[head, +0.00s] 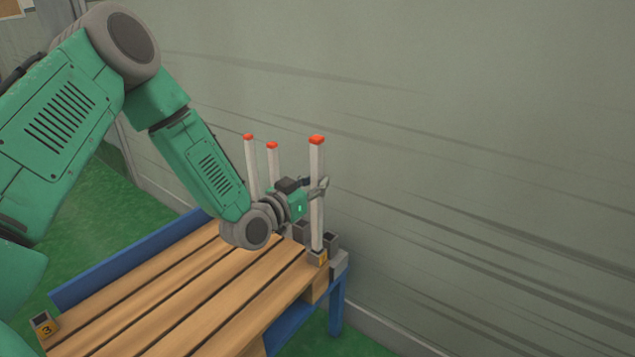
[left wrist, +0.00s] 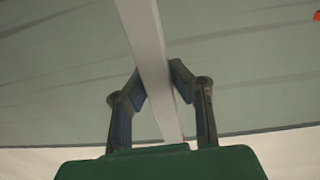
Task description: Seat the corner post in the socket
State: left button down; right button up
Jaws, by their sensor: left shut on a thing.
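A white corner post (head: 317,218) with a red top stands upright at the far right corner of the wooden pallet. My left gripper (head: 319,187) is shut on this post around its middle. In the left wrist view the post (left wrist: 150,50) passes between the two dark fingers (left wrist: 160,85). My right gripper is not in view.
Two more red-topped white posts (head: 251,165) (head: 272,162) stand behind my left wrist. Grey square holders (head: 332,240) sit beside the corner socket. Another socket marked 3 (head: 43,325) is at the pallet's near left. The slatted pallet (head: 190,290) lies on a blue frame (head: 337,308) close to the wall.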

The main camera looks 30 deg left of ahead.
aim_at(314, 201)
pick_arm(q)
jog(key=shift+f+b, duration=1.6)
jog(key=shift+f, duration=0.65)
jog(key=c, duration=1.4)
grip_release()
jog(key=shift+s, duration=0.15)
jog(key=s+a, duration=0.1)
jog(key=s, duration=1)
jog(key=shift+s+a, duration=0.25)
jog(key=shift+s, duration=0.05)
jog(key=shift+f, duration=0.1)
